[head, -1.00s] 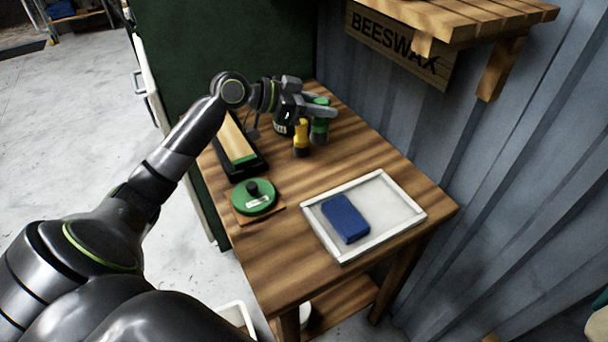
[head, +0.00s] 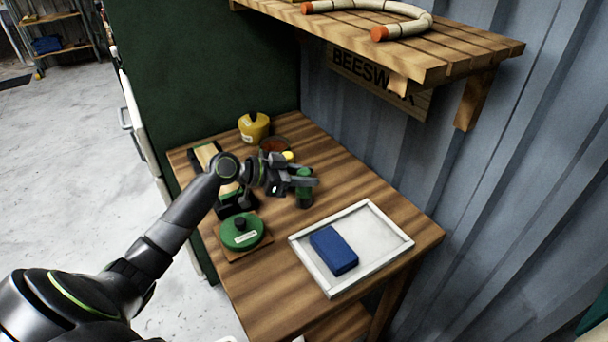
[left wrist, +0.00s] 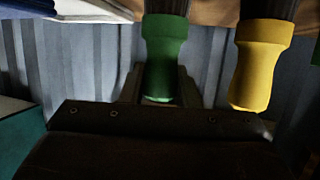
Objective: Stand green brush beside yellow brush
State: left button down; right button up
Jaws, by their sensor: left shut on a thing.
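The green brush (head: 304,196) is upright in my left gripper (head: 304,178), with its dark bristles toward the table. In the left wrist view, which shows the table along the top, the green brush (left wrist: 165,60) sits between the two fingers. The yellow brush (left wrist: 258,65) stands upright to the right of it there, with a gap between them. In the head view only a bit of the yellow brush (head: 288,156) shows behind my gripper. I cannot tell whether the green brush's bristles touch the table. My right gripper is not in view.
A white-framed tray (head: 297,250) with a blue block (head: 333,250) lies at the front right. A green round tin (head: 242,232) sits on a wooden board at left. A yellow pot (head: 254,127) and a brown dish (head: 274,145) stand at the back. A shelf (head: 440,60) overhangs the right.

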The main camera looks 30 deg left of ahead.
pick_arm(q)
jog(key=shift+f, duration=0.1)
jog(key=c, duration=1.1)
grip_release()
jog(key=b+v, duration=0.2)
jog(key=v, duration=1)
